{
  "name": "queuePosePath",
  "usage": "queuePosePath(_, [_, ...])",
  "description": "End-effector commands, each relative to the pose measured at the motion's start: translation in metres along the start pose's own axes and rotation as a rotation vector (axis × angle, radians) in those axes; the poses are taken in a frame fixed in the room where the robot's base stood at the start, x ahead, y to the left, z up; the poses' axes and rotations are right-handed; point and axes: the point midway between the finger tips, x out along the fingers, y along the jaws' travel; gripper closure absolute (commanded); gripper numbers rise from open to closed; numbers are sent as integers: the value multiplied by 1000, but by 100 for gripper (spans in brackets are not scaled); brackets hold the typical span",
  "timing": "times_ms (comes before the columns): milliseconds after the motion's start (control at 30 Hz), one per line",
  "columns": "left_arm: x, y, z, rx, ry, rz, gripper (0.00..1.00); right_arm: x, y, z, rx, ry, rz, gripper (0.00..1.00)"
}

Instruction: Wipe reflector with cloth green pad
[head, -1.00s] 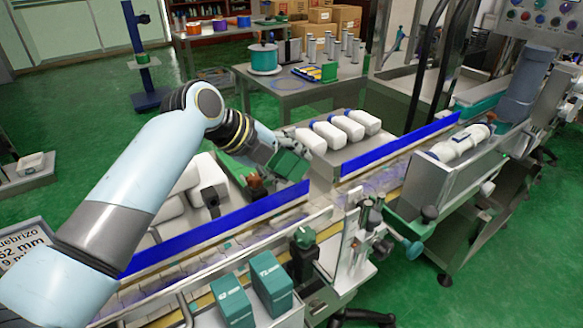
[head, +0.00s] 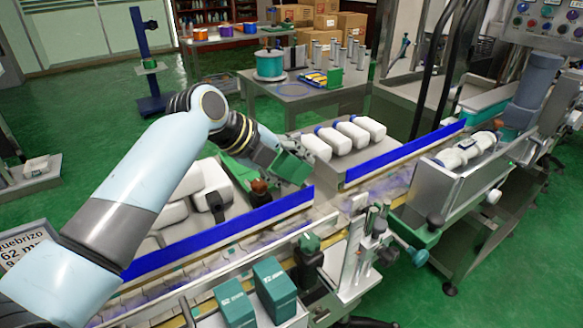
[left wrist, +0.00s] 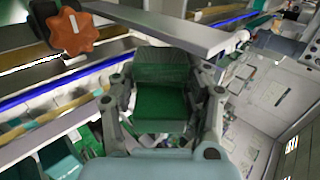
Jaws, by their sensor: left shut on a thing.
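My left gripper (head: 280,160) is above the conveyor, in front of the white bottles. In the left wrist view its two fingers (left wrist: 163,98) are on either side of a green pad (left wrist: 160,72) and shut on it. The pad also shows as a green block at the arm's end in the head view (head: 292,168). I cannot make out the reflector for sure in either view. An orange knob (left wrist: 74,30) is close by in the left wrist view, apart from the pad. My right gripper is not in view.
A long blue guide rail (head: 220,232) runs along the conveyor below my gripper. White bottles (head: 352,134) lie behind it. Two teal boxes (head: 274,290) stand at the front. A clamp post with knobs (head: 362,240) stands to the right.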

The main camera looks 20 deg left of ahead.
Motion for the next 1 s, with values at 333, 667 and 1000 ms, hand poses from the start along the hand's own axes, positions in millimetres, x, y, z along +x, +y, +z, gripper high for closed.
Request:
queuePosePath(333, [0,0,7,0,0,0,77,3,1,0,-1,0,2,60])
queuePosePath(667, [0,0,14,0,-1,0,77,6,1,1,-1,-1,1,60])
queuePosePath(1000, [7,-6,14,-1,0,-2,78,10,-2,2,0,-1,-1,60])
